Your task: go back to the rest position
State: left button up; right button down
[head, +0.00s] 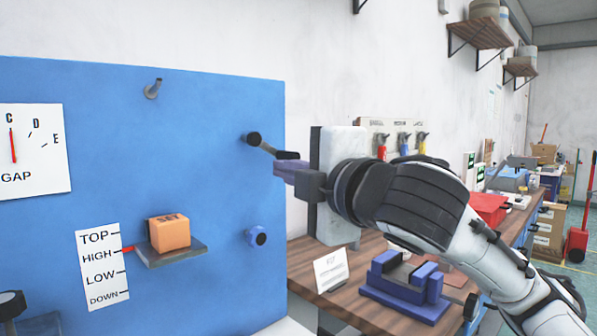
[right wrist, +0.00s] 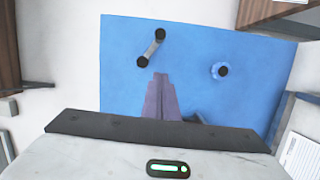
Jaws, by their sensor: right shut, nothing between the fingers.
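My right gripper (head: 277,168) is in front of the right part of the blue panel (head: 200,110), its purple fingers pointing left. In the right wrist view the fingers (right wrist: 160,78) are together with nothing between them. A crank handle (head: 268,146) with black ends sticks out from the panel just above the fingers. In the right wrist view the crank (right wrist: 151,48) lies just beyond the fingertips; I cannot tell whether they touch. My left gripper is not in view.
An orange block (head: 169,233) sits on a small shelf (head: 170,253) whose red pointer is by HIGH. A blue knob (head: 256,237) is on the panel below the crank. To the right, a wooden bench (head: 305,275) carries a blue vise (head: 405,285) and a sign (head: 331,270) under my right arm.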

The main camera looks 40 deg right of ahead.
jog(key=s, duration=0.1)
jog(key=s+b, duration=0.1)
jog(key=s, duration=0.1)
jog(key=shift+s+a, duration=0.25)
jog(key=shift+a, duration=0.15)
